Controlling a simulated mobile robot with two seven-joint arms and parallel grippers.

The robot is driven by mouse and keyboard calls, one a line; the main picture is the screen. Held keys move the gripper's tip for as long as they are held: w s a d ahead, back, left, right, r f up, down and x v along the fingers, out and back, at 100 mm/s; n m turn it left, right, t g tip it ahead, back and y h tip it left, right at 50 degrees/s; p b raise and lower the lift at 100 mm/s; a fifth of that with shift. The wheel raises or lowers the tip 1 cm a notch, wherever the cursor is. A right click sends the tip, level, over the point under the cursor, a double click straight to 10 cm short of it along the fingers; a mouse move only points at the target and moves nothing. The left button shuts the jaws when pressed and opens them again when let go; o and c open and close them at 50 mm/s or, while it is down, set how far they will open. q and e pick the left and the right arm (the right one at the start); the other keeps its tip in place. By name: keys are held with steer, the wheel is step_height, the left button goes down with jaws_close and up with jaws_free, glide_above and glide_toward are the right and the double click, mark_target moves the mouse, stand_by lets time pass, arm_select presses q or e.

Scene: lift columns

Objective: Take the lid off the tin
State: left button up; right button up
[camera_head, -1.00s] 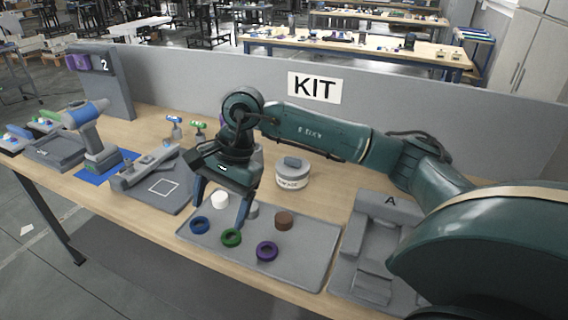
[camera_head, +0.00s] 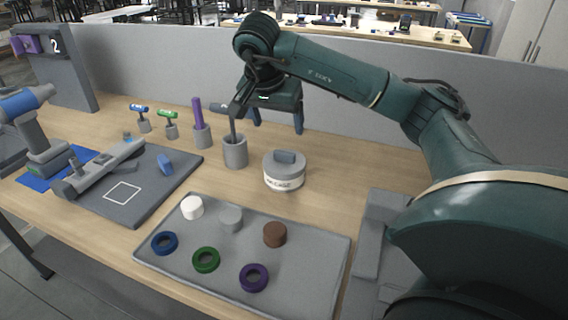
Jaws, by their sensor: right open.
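The tin (camera_head: 284,181) is a short white-and-grey round can with a label, standing on the wooden table behind the grey tray. Its grey lid (camera_head: 284,160) sits on top, with a raised block handle. My right gripper (camera_head: 277,128) is open and empty, above and behind the tin, its fingers pointing down and apart from the lid. My left gripper is not in view.
A grey tray (camera_head: 313,291) in front of the tin holds several rings and short cylinders. Grey cups (camera_head: 235,153) stand left of the tin, one with a dark tool in it. A power drill (camera_head: 38,130) and a dark board (camera_head: 178,185) are at the left. A grey panel (camera_head: 160,68) closes the back.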

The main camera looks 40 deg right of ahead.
mark_target(284, 152)
steer(key=x, duration=1)
steer(key=shift+f+p, duration=0.3)
steer(key=shift+p, duration=0.05)
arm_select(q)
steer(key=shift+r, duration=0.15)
arm_select(e)
steer(key=shift+c, duration=0.3)
